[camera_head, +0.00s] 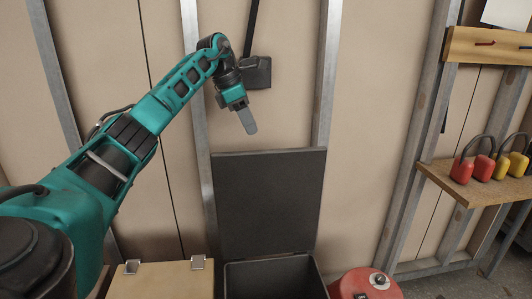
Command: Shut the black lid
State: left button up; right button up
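The black lid (268,204) stands raised, nearly upright, at the back of a black box (272,262). The box opens upward at the bottom edge of the view, and its lower part is cut off. My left arm reaches in from the left, and its gripper (246,120) hangs above the lid's top edge, apart from it. A grey finger points down; the fingers overlap from this side, so their gap cannot be judged. Nothing shows held in it. My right gripper is not in view.
A wooden box (162,282) with metal latches stands left of the black box. A red canister (368,284) stands to its right. A wooden shelf (484,187) at the right holds several red and yellow padlocks. Metal studs and panels form the wall behind.

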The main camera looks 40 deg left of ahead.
aim_at(264, 152)
pick_arm(q)
jog(key=b+x, duration=0.1)
jog(key=x, duration=0.8)
jog(key=shift+w+d+f, duration=0.1)
jog(key=shift+w+f, duration=0.1)
jog(key=shift+f, duration=0.15)
jog(key=shift+c, duration=0.2)
grip_shut()
